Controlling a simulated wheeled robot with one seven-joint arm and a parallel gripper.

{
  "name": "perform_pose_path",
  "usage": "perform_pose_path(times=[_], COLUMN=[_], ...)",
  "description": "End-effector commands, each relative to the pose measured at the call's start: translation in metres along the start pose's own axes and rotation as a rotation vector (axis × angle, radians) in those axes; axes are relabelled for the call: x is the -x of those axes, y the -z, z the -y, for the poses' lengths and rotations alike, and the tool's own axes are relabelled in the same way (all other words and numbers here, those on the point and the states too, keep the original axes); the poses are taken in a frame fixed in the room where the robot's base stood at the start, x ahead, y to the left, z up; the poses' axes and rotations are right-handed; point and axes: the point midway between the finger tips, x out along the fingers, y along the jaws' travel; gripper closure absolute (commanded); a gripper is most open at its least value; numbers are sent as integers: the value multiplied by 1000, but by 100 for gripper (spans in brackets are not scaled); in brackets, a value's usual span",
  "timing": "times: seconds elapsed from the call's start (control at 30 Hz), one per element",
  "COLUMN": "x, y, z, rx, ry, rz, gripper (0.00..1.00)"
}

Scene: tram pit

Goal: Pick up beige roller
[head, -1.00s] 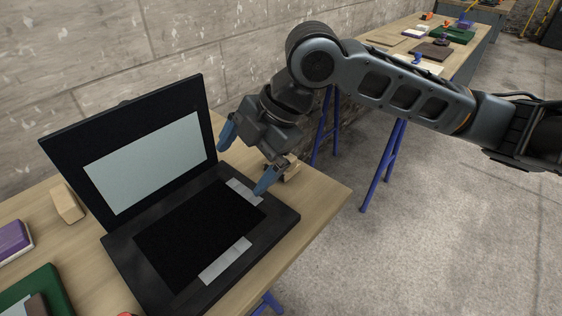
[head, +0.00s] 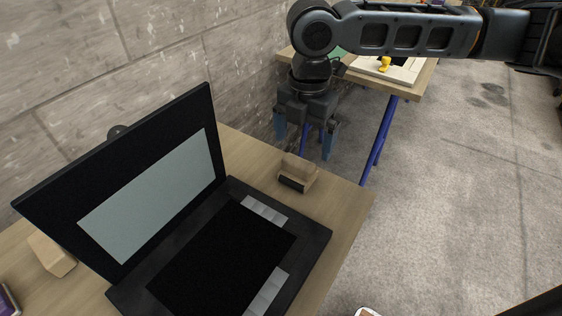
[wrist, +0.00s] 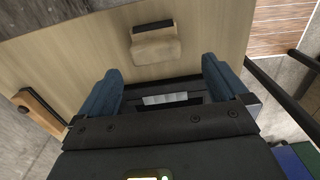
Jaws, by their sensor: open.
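A beige roller-like piece (head: 299,170) with a black strip along its lower edge lies on the wooden table, beyond the back right corner of the black hinged device. It also shows in the wrist view (wrist: 155,46), at the top middle, beyond my fingertips. Which of the beige pieces is the roller is not fully certain. My gripper (head: 306,138) is open and empty, its blue fingers pointing down. In the head view it appears above and behind this piece, apart from it. The fingers also show in the wrist view (wrist: 163,88), spread wide.
The black device (head: 315,232) stands open, its raised lid (head: 212,110) on the left. Another beige block (head: 52,252) lies behind the lid. A grey wall rises behind the table. A second table (head: 415,85) stands at the back. Bare table surrounds the roller-like piece.

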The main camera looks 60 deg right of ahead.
Motion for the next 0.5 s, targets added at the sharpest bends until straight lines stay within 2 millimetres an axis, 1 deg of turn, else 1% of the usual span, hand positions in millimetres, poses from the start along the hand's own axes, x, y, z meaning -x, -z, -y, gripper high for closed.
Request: perform_pose_path(times=[0.13,0.37,0.5], x=[-9,-32,-50], y=[-1,0,1], z=[1,1,-1], rx=[-2,-2,-1], ry=[5,5,5], rz=[2,1,0], gripper=[0,0,0])
